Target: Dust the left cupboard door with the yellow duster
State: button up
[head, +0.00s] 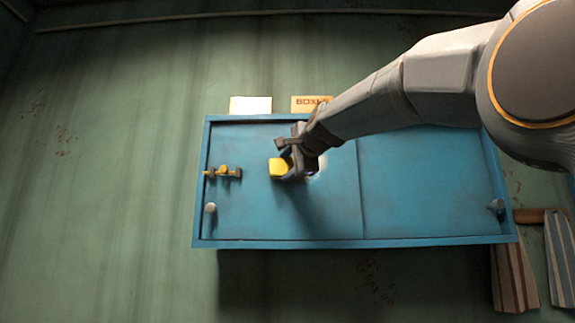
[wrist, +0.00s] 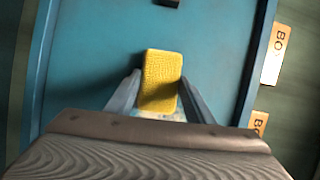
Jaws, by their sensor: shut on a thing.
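The yellow duster (head: 278,167) is held between the fingers of my gripper (head: 292,163), in front of the left cupboard door (head: 250,210). In the wrist view the duster (wrist: 161,80) is a textured yellow block between the two grey fingertips of my gripper (wrist: 158,92), with the blue door (wrist: 95,60) close behind it. I cannot tell whether the duster touches the door. The left door carries a yellow and dark latch (head: 223,172) near its left edge and a small pale knob (head: 211,208) low at the left.
The right cupboard door (head: 430,190) is shut beside the left one, with a small knob (head: 496,205) at its lower right. Striped cloths (head: 514,275) hang at the lower right.

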jog(key=shift+w, duration=0.5)
jog(key=shift+d, duration=0.15)
